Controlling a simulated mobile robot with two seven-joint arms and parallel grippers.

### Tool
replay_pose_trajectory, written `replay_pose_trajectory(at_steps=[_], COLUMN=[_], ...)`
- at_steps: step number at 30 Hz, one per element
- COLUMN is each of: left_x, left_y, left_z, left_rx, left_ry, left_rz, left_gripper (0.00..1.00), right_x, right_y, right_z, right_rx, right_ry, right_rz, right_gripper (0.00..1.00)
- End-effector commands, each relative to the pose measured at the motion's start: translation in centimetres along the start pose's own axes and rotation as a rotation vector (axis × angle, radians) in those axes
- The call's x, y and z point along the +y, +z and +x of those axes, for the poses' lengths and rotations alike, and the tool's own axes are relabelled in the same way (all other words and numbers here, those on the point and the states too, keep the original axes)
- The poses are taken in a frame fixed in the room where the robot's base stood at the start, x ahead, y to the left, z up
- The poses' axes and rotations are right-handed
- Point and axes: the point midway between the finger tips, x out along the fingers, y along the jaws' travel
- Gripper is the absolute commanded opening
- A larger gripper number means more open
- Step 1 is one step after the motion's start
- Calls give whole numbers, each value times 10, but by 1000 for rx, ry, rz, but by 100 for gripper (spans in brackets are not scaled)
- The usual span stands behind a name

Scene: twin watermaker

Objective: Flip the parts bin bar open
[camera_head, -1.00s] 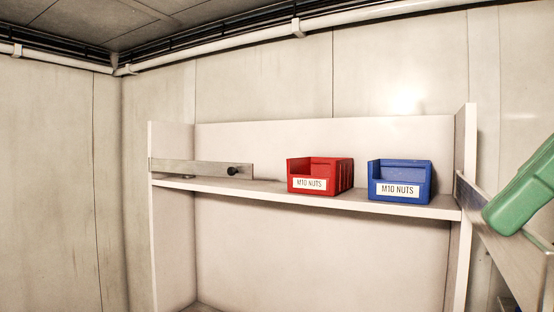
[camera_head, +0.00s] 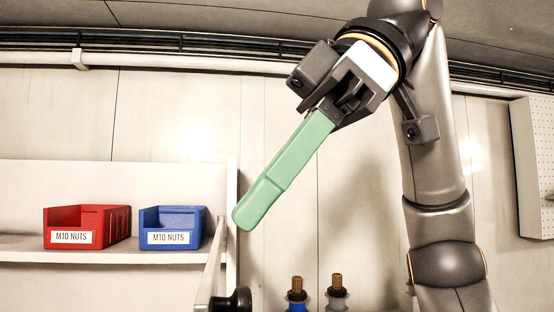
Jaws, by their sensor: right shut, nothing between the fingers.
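A metal bar (camera_head: 211,268) with a black knob (camera_head: 234,301) is at the right end of the shelf. It points out from the shelf toward me, with the knob at its near, lower end. A red bin (camera_head: 118,224) and a blue bin (camera_head: 189,219), both labelled M10 NUTS, stand on the shelf, and the bar does not cross their fronts. My right gripper (camera_head: 243,219) has long green fingers, shut and empty, pointing down and left. Its tips appear above and right of the bar; whether they touch it I cannot tell. My left gripper is out of view.
The shelf (camera_head: 100,257) has a right side panel (camera_head: 232,190). Two brass-topped fittings (camera_head: 297,285) (camera_head: 336,282) stand low, right of the bar. A white perforated panel (camera_head: 535,165) hangs at the far right. Pipes run along the wall top.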

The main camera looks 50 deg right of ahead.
Motion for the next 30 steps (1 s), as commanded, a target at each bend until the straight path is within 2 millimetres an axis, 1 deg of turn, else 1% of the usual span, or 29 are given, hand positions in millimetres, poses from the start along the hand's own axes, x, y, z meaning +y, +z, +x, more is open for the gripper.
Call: replay_pose_trajectory(at_steps=[1, 6, 12, 30], left_x=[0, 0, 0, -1], left_y=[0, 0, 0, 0], left_z=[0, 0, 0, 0], left_rx=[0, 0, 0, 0], left_ry=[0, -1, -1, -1], left_rz=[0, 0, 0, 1], left_gripper=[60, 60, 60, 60], right_x=[-1, -1, 0, 0], right_y=[-1, -4, -5, -5], right_z=[-6, -16, -23, -24], right_rx=[5, 1, 4, 4], right_ry=[3, 1, 0, -1], right_rz=[2, 1, 3, 3], right_gripper=[0, 0, 0, 0])
